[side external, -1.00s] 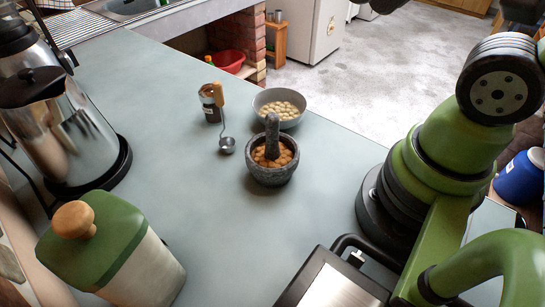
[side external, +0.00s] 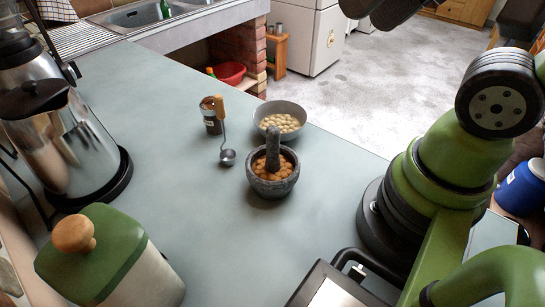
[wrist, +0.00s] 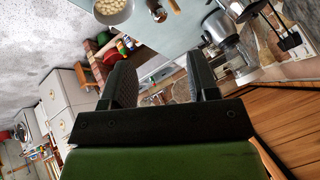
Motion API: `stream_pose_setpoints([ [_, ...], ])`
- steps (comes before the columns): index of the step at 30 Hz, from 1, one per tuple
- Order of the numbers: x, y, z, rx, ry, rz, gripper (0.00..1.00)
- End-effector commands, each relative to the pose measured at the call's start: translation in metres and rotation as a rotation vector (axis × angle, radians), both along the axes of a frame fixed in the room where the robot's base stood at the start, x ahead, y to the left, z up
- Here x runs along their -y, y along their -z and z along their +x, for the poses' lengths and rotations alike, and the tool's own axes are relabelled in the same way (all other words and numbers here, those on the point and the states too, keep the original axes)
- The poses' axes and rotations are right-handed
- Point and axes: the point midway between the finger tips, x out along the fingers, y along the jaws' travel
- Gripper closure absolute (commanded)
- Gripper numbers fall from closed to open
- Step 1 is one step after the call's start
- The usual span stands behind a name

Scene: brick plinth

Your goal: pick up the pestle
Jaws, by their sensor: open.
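The dark stone pestle (side external: 272,146) stands nearly upright in a grey stone mortar (side external: 272,187) that holds orange-brown nuts. Both are on the counter in the side view; I cannot make them out in the wrist view. My gripper (wrist: 162,80) is open and empty, with its two dark fingers well apart in the wrist view. In the side view only dark parts of my arm's end show at the top right edge, high above the counter and away from the pestle.
A bowl of pale nuts (side external: 279,119) stands behind the mortar. A jar (side external: 211,122) and a ladle (side external: 226,156) are to its left. A steel jug (side external: 50,140) and a green-lidded canister (side external: 110,255) stand further left. The counter (side external: 190,210) left of the mortar is clear.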

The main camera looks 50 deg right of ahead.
Motion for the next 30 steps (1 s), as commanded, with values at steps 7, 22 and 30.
stream_pose_setpoints([
  [7, -0.005, 0.012, 0.024, -0.131, -0.036, -0.026, 0.45],
  [22, -0.04, 0.117, 0.095, -0.566, -0.181, -0.2, 0.45],
  [30, -0.044, 0.149, 0.098, -0.611, -0.197, -0.225, 0.45],
])
